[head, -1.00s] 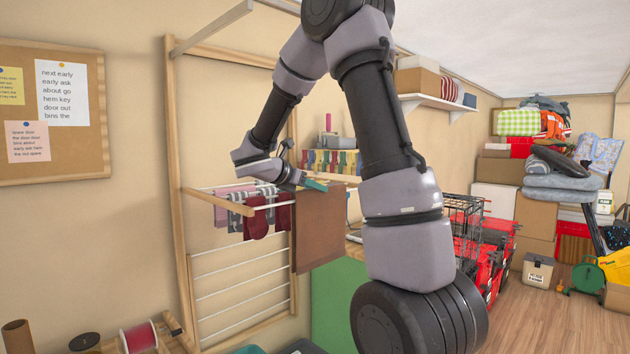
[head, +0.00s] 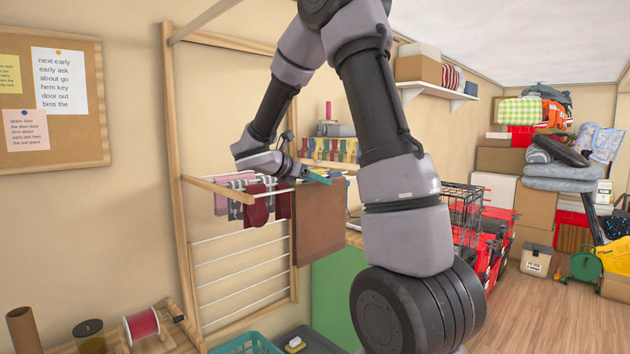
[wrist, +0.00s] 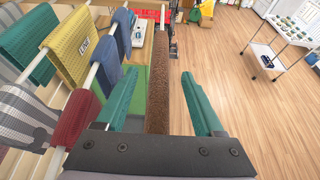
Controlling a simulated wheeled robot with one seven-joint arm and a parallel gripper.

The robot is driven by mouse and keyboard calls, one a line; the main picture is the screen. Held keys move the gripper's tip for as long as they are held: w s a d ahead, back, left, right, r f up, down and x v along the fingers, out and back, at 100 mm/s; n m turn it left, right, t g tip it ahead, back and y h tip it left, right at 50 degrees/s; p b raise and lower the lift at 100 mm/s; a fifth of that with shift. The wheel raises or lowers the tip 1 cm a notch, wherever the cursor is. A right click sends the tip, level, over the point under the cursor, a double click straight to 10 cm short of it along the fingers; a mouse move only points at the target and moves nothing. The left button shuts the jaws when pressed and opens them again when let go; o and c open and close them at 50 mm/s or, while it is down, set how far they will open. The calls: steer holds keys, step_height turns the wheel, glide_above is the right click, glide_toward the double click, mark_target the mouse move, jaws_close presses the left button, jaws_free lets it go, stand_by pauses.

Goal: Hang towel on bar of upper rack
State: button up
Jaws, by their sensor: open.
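The brown towel (head: 318,230) hangs draped at the right front end of the wooden wall rack's upper, folded-out section (head: 215,188). In the wrist view the towel (wrist: 159,85) is a narrow brown fold seen from above, running away from me between my fingers. My gripper (head: 318,177) is at the towel's top edge, with its teal fingers open. In the wrist view my gripper (wrist: 157,74) has one finger on each side of the fold, with gaps showing on both sides. The bar under the towel is mostly hidden by the cloth.
Small cloths and socks (head: 256,208) hang on bars left of the towel. A lower rack section (head: 240,270) is folded flat below. A shelf with colourful boxes (head: 332,152) is behind my gripper. Open wooden floor (wrist: 235,95) lies to the right in the wrist view.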

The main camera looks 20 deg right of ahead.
steer(key=v, duration=1)
steer(key=shift+s+a+r, duration=0.1)
steer(key=shift+a, duration=0.25)
steer(key=s+d+m+g+y, duration=0.3)
steer(key=s+m+y, duration=0.3)
steer(key=s+m, duration=0.65)
steer(key=s+a+r+m+t+y, duration=0.2)
steer(key=s+a+m+t+y, duration=0.3)
steer(key=s+m, duration=0.5)
steer(key=a+m+y, duration=0.2)
steer(key=m+y, duration=0.1)
steer(key=shift+s+r+m+t+y, duration=0.15)
steer(key=shift+r+m+t+y, duration=0.05)
steer(key=shift+m+t+y, duration=0.15)
